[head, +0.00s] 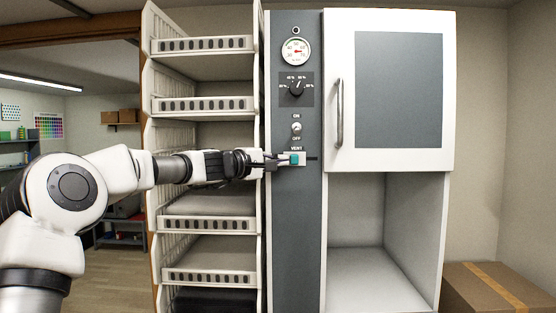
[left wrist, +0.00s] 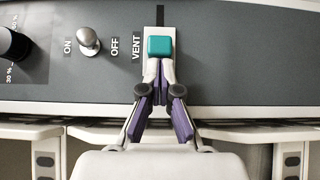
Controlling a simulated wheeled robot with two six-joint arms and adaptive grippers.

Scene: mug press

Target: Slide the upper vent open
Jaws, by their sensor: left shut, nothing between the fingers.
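The upper vent slider is a teal knob (head: 295,159) on a pale plate under the VENT label, low on the grey control panel (head: 292,220). It also shows in the left wrist view as a teal square knob (left wrist: 160,46), with a dark slot running on beyond it. My left gripper (head: 284,161) reaches in from the left, with its fingertips at the near side of the knob. In the left wrist view the left gripper (left wrist: 159,75) is shut with nothing between its fingers. Whether the tips touch the knob I cannot tell. My right gripper is not in view.
Above the slider are an ON/OFF toggle (head: 296,127), a black dial (head: 296,88) and a round gauge (head: 295,49). A white cabinet door (head: 440,90) with a handle is on the right. A slatted rack (head: 207,226) stands left of the panel, behind my arm.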

